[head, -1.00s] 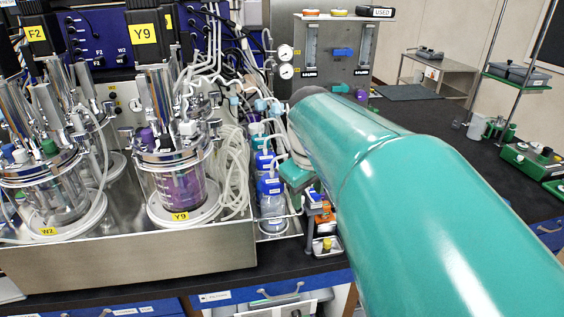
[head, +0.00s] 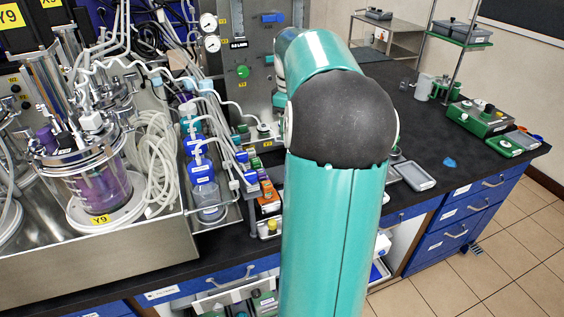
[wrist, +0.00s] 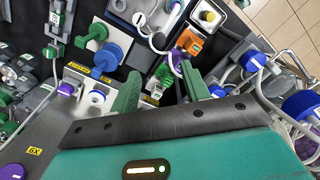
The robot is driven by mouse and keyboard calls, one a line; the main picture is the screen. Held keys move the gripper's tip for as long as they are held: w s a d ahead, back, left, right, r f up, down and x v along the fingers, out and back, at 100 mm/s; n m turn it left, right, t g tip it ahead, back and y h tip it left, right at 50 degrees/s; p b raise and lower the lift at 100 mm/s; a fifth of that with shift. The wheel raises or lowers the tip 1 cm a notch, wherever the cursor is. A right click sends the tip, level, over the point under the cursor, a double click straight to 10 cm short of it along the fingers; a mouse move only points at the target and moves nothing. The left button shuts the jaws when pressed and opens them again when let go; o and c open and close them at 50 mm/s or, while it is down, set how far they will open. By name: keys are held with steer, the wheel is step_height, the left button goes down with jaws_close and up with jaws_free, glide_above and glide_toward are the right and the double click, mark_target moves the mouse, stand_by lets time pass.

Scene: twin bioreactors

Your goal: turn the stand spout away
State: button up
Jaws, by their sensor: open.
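My gripper (wrist: 160,88) shows in the wrist view with its two green fingers apart and nothing seen held between them. In the head view my arm hides it. Beyond the fingertips is a small cluster with an orange block (wrist: 190,42), a purple curved piece (wrist: 177,64) and a white tube. The same orange block (head: 268,204) stands by the tray's right end in the head view. I cannot tell which part there is the stand spout, or which way it points.
Blue-capped bottles (head: 204,172) stand left of the orange block; blue caps also show at the wrist view's right (wrist: 300,105). A yellow-capped vial (head: 271,228) sits at the bench front. The Y9 vessel (head: 90,185) is at left. A grey dish (head: 413,175) lies on the mostly clear right bench.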

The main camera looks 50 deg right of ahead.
step_height(320, 180, down, 14)
steer(key=shift+s+d+r, duration=0.1)
stand_by(0.5)
steer(key=shift+c, duration=0.5)
jaws_close()
